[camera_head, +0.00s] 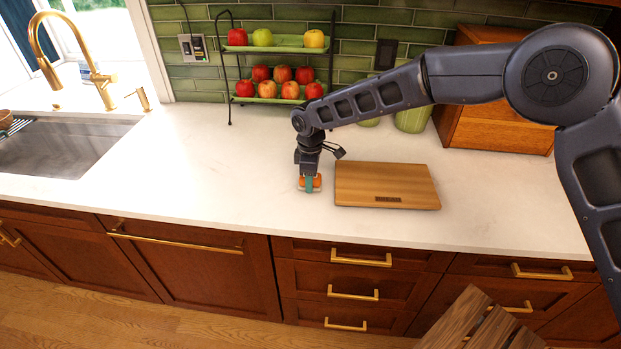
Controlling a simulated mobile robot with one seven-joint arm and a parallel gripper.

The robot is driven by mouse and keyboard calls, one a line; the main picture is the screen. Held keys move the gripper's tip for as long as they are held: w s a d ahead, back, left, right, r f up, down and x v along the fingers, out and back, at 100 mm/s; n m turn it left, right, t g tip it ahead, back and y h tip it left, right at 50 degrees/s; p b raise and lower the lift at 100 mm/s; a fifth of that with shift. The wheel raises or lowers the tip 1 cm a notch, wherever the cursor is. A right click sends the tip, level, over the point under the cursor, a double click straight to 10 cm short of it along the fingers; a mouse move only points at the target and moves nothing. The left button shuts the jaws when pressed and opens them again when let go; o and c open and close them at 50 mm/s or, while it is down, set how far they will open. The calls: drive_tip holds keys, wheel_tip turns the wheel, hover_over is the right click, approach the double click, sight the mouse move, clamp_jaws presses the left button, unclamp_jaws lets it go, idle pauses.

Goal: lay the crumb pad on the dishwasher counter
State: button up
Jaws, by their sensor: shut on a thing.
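My gripper (309,173) points down over the white counter (215,165), just left of a wooden board. It is shut on a small teal and orange thing, which I take to be the crumb pad (310,185). The jaws partly hide the pad, and it is too small to make out in detail. It is at or just above the counter top; I cannot tell whether it touches. A wide front panel with a long brass handle (175,243), which looks like the dishwasher front, is below the counter to the left.
The wooden board (385,184) lies right of my gripper. A two-tier rack (277,100) of apples stands behind. A green canister (412,119) and a wooden box (497,126) are at back right. The sink (60,147) is far left. Counter between sink and gripper is clear.

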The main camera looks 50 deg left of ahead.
drive_tip(key=shift+f, duration=0.1)
drive_tip(key=o, duration=1)
drive_tip(key=shift+c, duration=0.2)
wheel_tip(320, 180, up, 12)
drive_tip(key=shift+w, duration=0.1)
